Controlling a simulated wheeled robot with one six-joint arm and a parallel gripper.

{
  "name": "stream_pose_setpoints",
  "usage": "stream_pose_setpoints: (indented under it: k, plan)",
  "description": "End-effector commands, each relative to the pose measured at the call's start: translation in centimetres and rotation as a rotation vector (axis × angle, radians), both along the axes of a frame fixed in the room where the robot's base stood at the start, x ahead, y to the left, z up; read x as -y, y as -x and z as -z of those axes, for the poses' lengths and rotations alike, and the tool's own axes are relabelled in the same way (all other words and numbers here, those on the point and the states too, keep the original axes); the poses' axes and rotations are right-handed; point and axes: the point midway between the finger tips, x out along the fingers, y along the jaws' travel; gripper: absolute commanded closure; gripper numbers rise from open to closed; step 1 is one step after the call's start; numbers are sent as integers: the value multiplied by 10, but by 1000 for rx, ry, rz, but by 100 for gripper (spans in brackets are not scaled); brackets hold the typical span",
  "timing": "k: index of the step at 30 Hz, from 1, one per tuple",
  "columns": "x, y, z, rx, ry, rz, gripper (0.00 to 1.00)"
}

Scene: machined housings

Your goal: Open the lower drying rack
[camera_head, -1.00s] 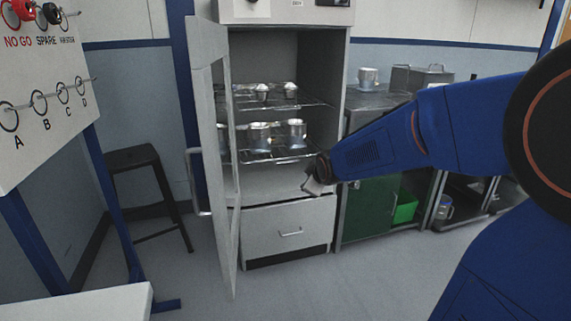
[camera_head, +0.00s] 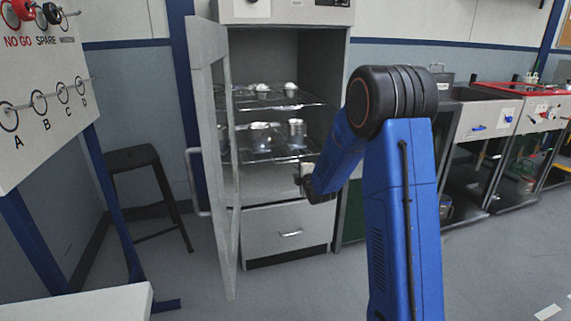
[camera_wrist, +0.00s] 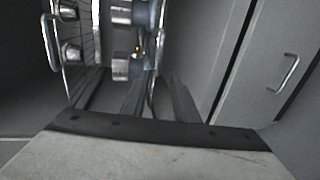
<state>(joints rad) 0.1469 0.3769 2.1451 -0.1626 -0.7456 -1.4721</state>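The lower drying rack (camera_head: 262,157) is a wire shelf inside the open cabinet, with metal housings (camera_head: 297,133) standing on it. In the wrist view, which is turned on its side, the rack's front bar (camera_wrist: 161,35) runs towards the gap between my fingers. My gripper (camera_head: 303,176) is at the right front of this rack, just below its front edge. In the wrist view my gripper (camera_wrist: 157,95) shows two dark fingers apart, with the bar near or between them. I cannot tell if they touch it.
The cabinet door (camera_head: 226,170) stands open at the left. An upper rack (camera_head: 262,102) with several parts is above, and a closed drawer (camera_head: 270,232) with a handle is below. A black stool (camera_head: 135,160) stands left. Benches (camera_head: 480,120) line the right.

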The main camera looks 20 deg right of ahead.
Motion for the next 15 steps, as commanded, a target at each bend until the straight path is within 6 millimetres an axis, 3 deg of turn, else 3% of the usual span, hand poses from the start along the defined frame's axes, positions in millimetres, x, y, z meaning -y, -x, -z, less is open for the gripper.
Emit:
stream_pose_setpoints:
  k: [5,15]
  plan:
    - [1,-11,3,5,7,-2,73]
    - [3,-66,15,3,5,-1,73]
